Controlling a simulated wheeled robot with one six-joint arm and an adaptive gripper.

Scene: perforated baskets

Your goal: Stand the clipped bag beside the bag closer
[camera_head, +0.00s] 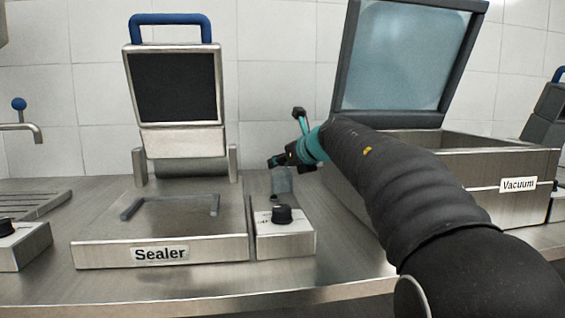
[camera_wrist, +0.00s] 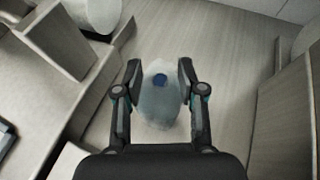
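A small pale, translucent bag (camera_head: 281,181) stands on the counter behind the sealer's control box, which hides its lower part. In the wrist view the bag (camera_wrist: 158,108) shows a blue spot, apparently its clip (camera_wrist: 160,80). My gripper (camera_head: 287,138) is above and beside the bag in the head view. In the wrist view my gripper (camera_wrist: 159,66) has its fingers spread, one on each side of the bag; I cannot tell whether they touch it. The bag closer appears to be the machine labelled Sealer (camera_head: 160,238), left of the bag, with its lid raised.
A machine labelled Vacuum (camera_head: 500,208) with its lid raised (camera_head: 408,60) stands right of the bag. The sealer's control box (camera_head: 285,240) with a black knob is in front of the bag. The tiled wall is behind.

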